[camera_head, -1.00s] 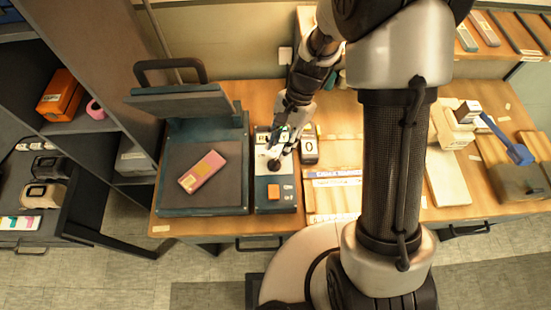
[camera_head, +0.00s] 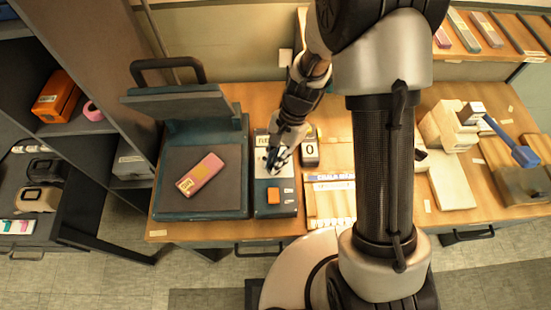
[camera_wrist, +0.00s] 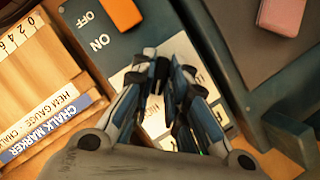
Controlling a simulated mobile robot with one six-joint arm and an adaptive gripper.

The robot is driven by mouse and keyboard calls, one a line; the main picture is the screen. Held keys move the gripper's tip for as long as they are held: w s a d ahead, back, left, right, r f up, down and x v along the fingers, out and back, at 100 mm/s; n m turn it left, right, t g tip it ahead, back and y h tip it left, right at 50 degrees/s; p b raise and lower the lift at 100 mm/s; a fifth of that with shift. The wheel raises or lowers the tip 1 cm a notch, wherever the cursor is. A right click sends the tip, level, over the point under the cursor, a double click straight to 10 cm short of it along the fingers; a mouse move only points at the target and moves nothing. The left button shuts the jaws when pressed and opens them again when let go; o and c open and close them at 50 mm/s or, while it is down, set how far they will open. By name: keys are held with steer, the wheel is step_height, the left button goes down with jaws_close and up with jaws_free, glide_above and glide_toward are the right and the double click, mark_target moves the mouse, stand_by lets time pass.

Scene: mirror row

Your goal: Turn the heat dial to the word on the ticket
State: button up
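The blue control panel (camera_head: 274,208) stands beside the press, with a white printed plate (camera_head: 261,152) on its upper part. My gripper (camera_head: 273,163) points down over that plate, where the heat dial was visible a second ago. In the wrist view my gripper (camera_wrist: 167,72) has its fingertips close together over the plate (camera_wrist: 122,78). The fingers hide the dial, and I cannot tell whether they touch or hold it. The plate's words are mostly covered. A pink block with a yellow label (camera_head: 185,184) lies on the press bed; its word is too small to read.
The press (camera_head: 160,205) is raised open, left of the panel. An orange switch (camera_head: 273,195) sits below the dial area, by ON and OFF marks. A counter showing 0 (camera_head: 309,151) stands close on the right. Wooden trays (camera_head: 330,205) lie further right.

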jaws_close()
steer(key=shift+n, duration=0.3)
steer(key=n+g+h+p, duration=0.1)
steer(key=n+p, duration=0.1)
steer(key=n, duration=0.2)
steer(key=shift+a+r+p, duration=0.1)
steer(key=shift+a+p, duration=0.05)
steer(key=shift+p, duration=0.15)
steer(key=shift+a+n+g+h+p, duration=0.15)
steer(key=shift+n+h+p, duration=0.25)
steer(key=shift+n, duration=0.6)
steer(key=shift+d+n+g+h+p, duration=0.2)
steer(key=shift+n+h, duration=0.3)
steer(key=shift+n, duration=0.5)
steer(key=shift+o, duration=2.4)
jaws_free()
